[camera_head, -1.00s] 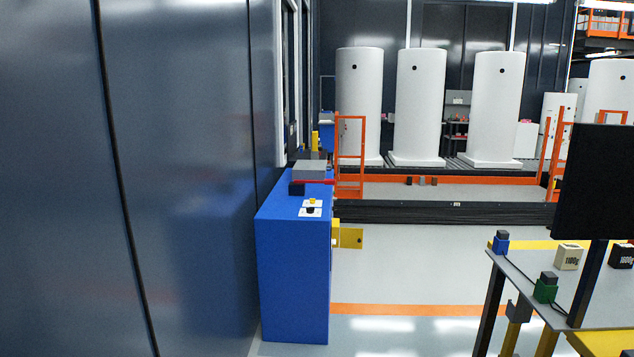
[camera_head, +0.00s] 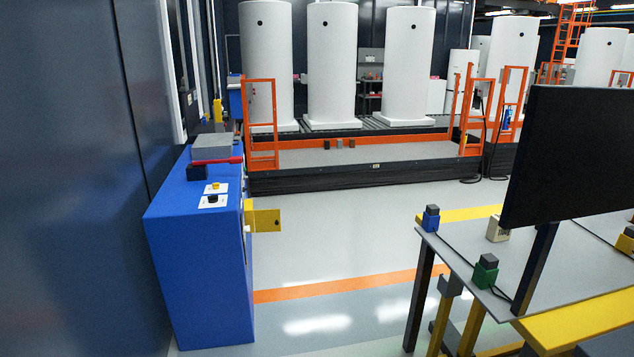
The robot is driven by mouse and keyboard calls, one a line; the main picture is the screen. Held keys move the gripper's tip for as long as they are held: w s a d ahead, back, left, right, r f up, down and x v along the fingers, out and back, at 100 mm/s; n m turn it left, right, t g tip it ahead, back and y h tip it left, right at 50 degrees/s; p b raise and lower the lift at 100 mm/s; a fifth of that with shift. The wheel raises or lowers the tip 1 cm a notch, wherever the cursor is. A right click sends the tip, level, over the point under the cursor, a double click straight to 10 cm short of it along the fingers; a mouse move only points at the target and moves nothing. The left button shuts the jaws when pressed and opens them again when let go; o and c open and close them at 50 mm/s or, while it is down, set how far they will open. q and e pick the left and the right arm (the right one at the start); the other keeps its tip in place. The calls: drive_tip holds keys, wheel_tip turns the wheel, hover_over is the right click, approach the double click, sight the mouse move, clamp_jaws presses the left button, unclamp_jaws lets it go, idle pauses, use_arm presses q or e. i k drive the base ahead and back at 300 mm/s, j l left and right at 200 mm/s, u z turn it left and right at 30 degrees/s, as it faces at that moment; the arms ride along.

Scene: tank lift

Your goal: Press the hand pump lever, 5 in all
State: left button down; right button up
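No hand pump lever can be made out for certain. A blue cabinet (camera_head: 205,260) stands against the dark wall at the left. On its top are a grey block (camera_head: 211,147) with a flat red part (camera_head: 218,161) under it, and white plates with a yellow button (camera_head: 215,186) and a black knob (camera_head: 213,198). A yellow plate (camera_head: 266,220) sticks out from the cabinet's right side. I cannot tell whether any of these belongs to the pump. Neither of my grippers is in view.
A table (camera_head: 455,265) with a dark screen (camera_head: 570,155) and small blue and green boxes stands at the right. White tanks (camera_head: 331,65) stand behind a low platform (camera_head: 365,153) with orange frames. The floor (camera_head: 340,235) between cabinet and table is clear.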

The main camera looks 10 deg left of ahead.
sight(236, 160)
drive_tip(key=i+u, duration=0.25)
drive_tip(key=i, duration=1.9)
drive_tip(key=i+u, duration=0.15)
drive_tip(key=i, duration=0.3)
drive_tip(key=i+l+u, duration=0.15)
drive_tip(key=i, duration=0.25)
drive_tip(key=i+l+u, duration=0.2)
drive_tip(key=i, duration=0.25)
drive_tip(key=i+l+u, duration=0.15)
drive_tip(key=i, duration=0.25)
